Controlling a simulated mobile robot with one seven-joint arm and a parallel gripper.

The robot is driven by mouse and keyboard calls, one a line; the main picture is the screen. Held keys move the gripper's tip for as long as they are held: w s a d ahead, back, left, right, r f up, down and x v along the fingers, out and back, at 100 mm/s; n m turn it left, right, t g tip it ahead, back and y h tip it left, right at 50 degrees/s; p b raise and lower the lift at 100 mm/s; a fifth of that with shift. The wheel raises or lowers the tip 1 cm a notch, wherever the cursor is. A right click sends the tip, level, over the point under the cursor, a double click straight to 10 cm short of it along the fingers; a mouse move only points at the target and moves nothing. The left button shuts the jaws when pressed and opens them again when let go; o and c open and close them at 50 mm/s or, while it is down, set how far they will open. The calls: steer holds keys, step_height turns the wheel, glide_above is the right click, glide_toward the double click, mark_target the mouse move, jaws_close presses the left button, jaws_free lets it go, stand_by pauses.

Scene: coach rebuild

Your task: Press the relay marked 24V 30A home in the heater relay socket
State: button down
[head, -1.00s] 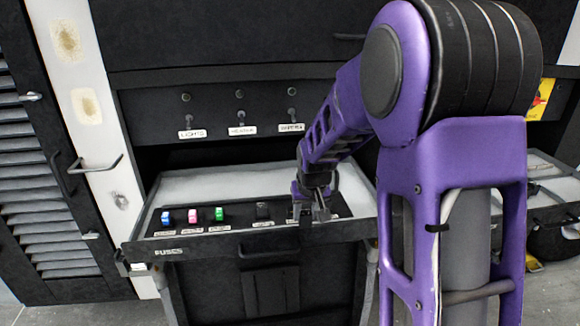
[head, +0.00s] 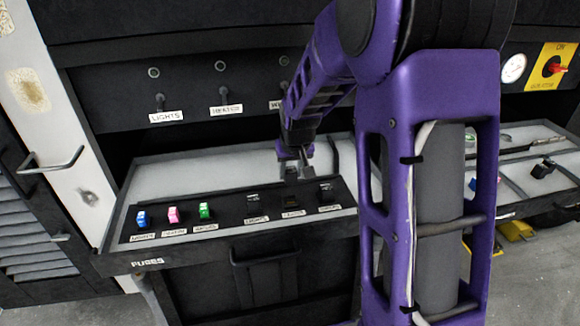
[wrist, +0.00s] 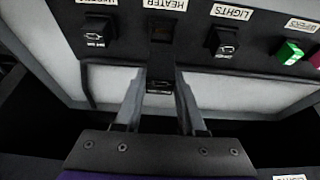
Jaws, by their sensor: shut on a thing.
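My gripper (wrist: 158,95) is shut on a dark relay (wrist: 158,74), held between its two fingers in the wrist view. Small pale print on the relay is too small to read. The heater relay socket (wrist: 162,28), next to the HEATER label (wrist: 166,4), looks dark and empty just beyond the held relay. In the head view my gripper (head: 293,174) is above and behind the panel, behind the heater socket (head: 291,203). The held relay cannot be made out there.
Relays sit in the neighbouring lights socket (wrist: 224,42) and the socket on the other side (wrist: 97,33). Blue (head: 142,219), pink (head: 173,215) and green (head: 204,210) fuses stand further left on the panel. Toggle switches (head: 222,95) are on the wall behind.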

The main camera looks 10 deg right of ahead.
mark_target(291, 182)
steer(key=shift+f+b, duration=0.75)
steer(key=shift+f, duration=1.05)
steer(key=shift+f+b, duration=1.25)
steer(key=shift+f, duration=0.2)
steer(key=shift+f+b, duration=0.5)
steer(key=shift+b, duration=0.2)
jaws_free()
stand_by(0.6)
steer(key=shift+r, duration=0.15)
steer(key=shift+r+p, duration=2.3)
steer(key=shift+r, duration=1.15)
